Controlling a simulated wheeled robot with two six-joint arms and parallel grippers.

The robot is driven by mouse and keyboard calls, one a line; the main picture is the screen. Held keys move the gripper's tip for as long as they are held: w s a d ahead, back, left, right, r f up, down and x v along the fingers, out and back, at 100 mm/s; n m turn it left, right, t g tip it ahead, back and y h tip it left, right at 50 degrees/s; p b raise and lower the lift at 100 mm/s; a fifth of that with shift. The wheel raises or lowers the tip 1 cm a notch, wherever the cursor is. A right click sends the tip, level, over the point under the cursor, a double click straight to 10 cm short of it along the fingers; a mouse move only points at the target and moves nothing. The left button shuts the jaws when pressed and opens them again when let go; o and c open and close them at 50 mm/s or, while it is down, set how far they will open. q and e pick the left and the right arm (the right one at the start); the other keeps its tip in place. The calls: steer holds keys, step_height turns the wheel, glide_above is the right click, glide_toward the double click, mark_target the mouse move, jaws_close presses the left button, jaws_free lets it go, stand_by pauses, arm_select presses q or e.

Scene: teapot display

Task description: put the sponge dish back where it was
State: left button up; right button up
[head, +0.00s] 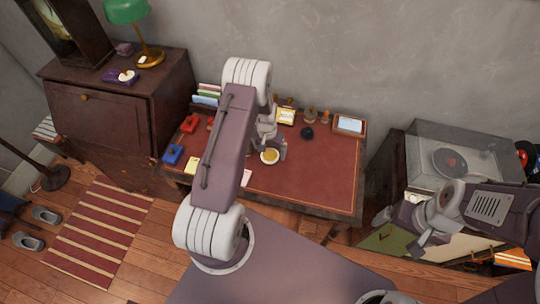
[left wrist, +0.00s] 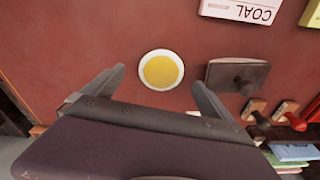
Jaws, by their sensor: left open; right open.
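The sponge dish (head: 270,156), a small round white dish with a yellow sponge filling it, sits on the red top of the desk (head: 310,180). It also shows whole in the left wrist view (left wrist: 161,70). My left gripper (head: 271,147) is open just above the desk at the dish. In the left wrist view its two fingers (left wrist: 158,77) stand apart on either side of the dish, with gaps showing and neither seen touching it. My right gripper (head: 400,229) is open and empty, off the desk's right side near the record player cabinet.
A dark block with a knob (left wrist: 237,77) lies just beside one left finger. A box lettered COAL (left wrist: 242,9) and several stamps (left wrist: 275,117) are nearby. A framed tablet-like thing (head: 349,125) stands at the desk's back right. The desk's front right is clear.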

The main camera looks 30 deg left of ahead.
mark_target(270, 154)
arm_select(q)
steer(key=f, duration=0.4)
steer(key=shift+w+a, duration=0.15)
steer(key=shift+w, duration=0.1)
steer(key=shift+r, duration=0.1)
steer(key=c, duration=1.7)
